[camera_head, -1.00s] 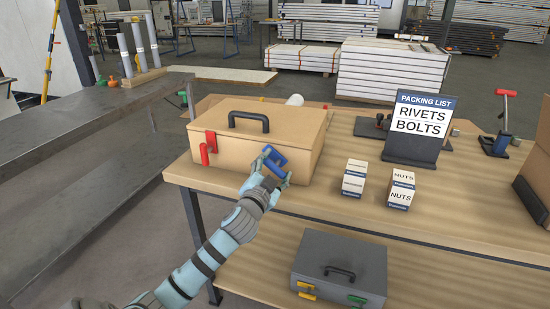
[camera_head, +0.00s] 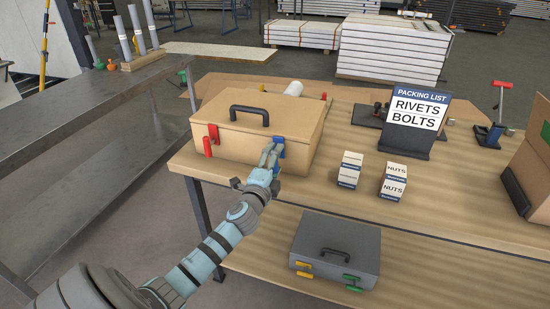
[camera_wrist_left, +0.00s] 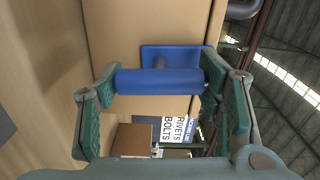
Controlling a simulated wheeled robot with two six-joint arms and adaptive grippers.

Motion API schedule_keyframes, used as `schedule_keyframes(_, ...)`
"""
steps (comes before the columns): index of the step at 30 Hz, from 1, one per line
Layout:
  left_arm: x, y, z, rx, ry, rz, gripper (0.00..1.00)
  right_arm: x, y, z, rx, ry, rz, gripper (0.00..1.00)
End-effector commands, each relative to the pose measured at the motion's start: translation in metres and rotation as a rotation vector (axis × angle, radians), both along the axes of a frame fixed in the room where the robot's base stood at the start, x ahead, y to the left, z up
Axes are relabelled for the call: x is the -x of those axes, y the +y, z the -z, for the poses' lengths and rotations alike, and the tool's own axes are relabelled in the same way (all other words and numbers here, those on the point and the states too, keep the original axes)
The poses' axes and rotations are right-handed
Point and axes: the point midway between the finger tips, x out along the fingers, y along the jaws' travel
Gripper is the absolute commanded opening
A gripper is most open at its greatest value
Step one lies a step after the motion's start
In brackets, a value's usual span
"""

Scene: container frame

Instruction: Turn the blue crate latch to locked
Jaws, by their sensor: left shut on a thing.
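The tan crate (camera_head: 240,147) stands on the bench with a black handle on its lid. The blue latch (camera_head: 280,149) is at the right end of its front face and is partly hidden by my left gripper (camera_head: 270,155). In the left wrist view, a blue plate lies on the crate wall and the blue latch's bar (camera_wrist_left: 158,82) stands out before it. The left gripper's green-padded fingers (camera_wrist_left: 160,80) are shut on this bar, one at each end. My right gripper is not in view.
A red latch (camera_head: 211,140) hangs at the crate's front left. Small nuts boxes (camera_head: 393,184) and a packing list stand (camera_head: 415,123) are to the right. A grey case (camera_head: 335,254) sits on the lower shelf. The bench front between crate and boxes is clear.

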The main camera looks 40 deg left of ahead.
Motion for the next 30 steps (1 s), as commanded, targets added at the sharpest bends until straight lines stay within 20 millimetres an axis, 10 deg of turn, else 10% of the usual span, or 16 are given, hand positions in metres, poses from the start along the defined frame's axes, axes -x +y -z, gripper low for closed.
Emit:
schedule_keyframes(21,0.0001,-0.0003,0.0005,-0.081,0.028,0.001,0.33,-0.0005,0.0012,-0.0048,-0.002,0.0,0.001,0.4)
schedule_keyframes(22,0.0001,-0.0003,0.0005,-0.081,0.028,0.001,0.64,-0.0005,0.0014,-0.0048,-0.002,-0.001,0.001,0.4)
schedule_keyframes(24,0.0001,-0.0002,0.0005,-0.081,0.028,0.0,0.75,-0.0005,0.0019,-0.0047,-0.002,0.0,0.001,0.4)
schedule_keyframes(30,0.0004,0.0003,0.0004,-0.08,0.028,-0.001,0.82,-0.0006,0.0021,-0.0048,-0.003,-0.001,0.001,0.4)
